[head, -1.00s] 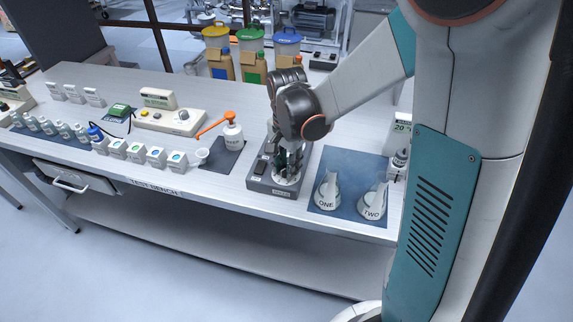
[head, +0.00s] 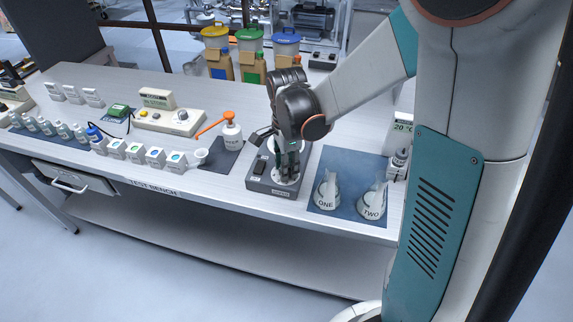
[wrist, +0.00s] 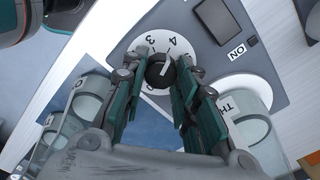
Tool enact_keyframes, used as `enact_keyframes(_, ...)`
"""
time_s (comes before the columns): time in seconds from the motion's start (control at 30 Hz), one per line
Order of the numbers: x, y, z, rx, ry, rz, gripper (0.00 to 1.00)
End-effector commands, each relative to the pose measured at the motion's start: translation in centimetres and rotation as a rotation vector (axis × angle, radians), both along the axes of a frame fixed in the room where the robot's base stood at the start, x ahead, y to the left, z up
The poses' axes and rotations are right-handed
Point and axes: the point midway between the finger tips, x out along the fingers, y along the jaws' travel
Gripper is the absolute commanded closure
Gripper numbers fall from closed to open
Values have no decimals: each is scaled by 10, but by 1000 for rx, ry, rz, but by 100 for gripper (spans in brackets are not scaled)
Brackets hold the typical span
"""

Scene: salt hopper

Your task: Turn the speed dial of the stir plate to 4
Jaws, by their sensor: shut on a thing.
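The stir plate (head: 262,188) is a grey box near the bench's front edge, with a white dial face. In the wrist view, the dark round speed dial (wrist: 158,74) sits on the white numbered disc (wrist: 140,48), with 3 and 4 visible. Its white pointer line points at or very near 4. My gripper (wrist: 159,82) has its green-padded fingers on either side of the dial and is shut on it. In the head view my gripper (head: 289,174) comes down from above and hides the dial.
Flasks ONE (head: 326,190) and TWO (head: 373,200) stand on a blue mat right of the stir plate. A flask marked TH (wrist: 247,112) stands close by my fingers. An ON label (wrist: 237,51) marks the plate's switch.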

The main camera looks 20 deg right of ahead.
Motion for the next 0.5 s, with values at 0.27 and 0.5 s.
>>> enact_keyframes(0.27, 1, 0, 0, 0, -1, -5, 96)
enact_keyframes(0.5, 1, 0, 0, 0, -1, -4, 52)
